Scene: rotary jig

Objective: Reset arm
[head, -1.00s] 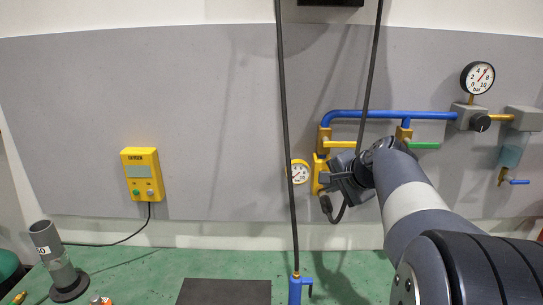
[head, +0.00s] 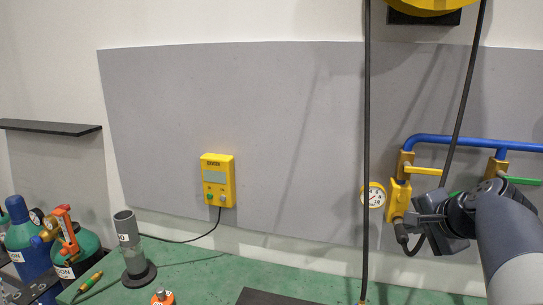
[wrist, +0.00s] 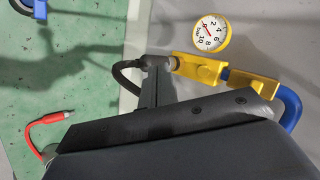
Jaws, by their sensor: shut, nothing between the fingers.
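My arm comes in from the right in the head view. My gripper (head: 418,216) is shut and empty, just right of the yellow valve block (head: 397,198) on the wall piping. In the wrist view the shut fingers (wrist: 155,88) point up toward a black hose fitting (wrist: 154,62) at the end of the yellow block (wrist: 198,68). I cannot tell whether they touch it. A round gauge (head: 374,196) sits left of the block; it also shows in the wrist view (wrist: 210,33).
Blue pipe (head: 445,139) with yellow and green handles runs above the gripper. A black hose (head: 366,150) hangs down in front of the panel. A yellow control box (head: 218,180) is on the wall. Gas cylinders (head: 28,240) and a grey post (head: 130,240) stand at left.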

